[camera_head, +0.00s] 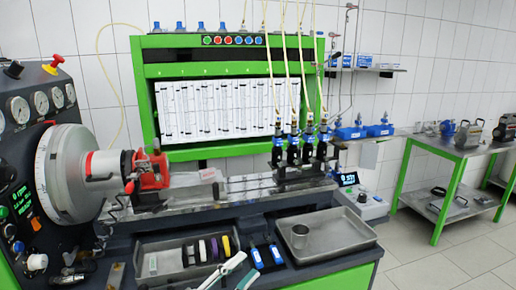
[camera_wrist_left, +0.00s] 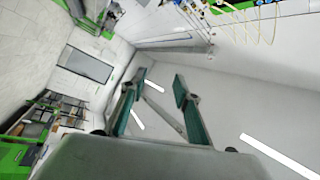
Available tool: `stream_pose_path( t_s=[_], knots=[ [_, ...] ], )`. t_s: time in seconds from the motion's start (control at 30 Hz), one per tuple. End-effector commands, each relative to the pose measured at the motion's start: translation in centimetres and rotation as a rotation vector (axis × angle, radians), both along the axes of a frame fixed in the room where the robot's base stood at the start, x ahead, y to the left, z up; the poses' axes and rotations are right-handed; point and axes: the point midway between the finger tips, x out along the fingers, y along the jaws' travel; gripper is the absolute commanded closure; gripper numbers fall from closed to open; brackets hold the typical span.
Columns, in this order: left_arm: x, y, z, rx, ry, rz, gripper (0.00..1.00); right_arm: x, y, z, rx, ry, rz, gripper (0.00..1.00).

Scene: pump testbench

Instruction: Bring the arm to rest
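My left gripper (camera_head: 250,264) is at the bottom edge of the head view, in front of the bench. Its two pale, teal-lined fingers are spread apart with nothing between them. The left wrist view shows the same gripper (camera_wrist_left: 160,80) open and empty, with floor, wall and ceiling lights beyond its fingers. My right gripper is in neither view.
A large round dial machine (camera_head: 70,175) stands left. A green-legged table (camera_head: 448,200) stands right, with open floor before it.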

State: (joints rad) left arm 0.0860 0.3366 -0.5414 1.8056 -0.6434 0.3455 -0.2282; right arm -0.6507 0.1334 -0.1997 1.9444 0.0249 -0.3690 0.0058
Motion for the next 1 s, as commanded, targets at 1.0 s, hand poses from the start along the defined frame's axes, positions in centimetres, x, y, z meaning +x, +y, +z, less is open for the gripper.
stream_pose_path(
  t_s=[1.0],
  knots=[
    [-19.3,17.0,-31.8,-0.414,1.237,0.664,0.69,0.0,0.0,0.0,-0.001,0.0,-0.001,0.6]
  ],
)
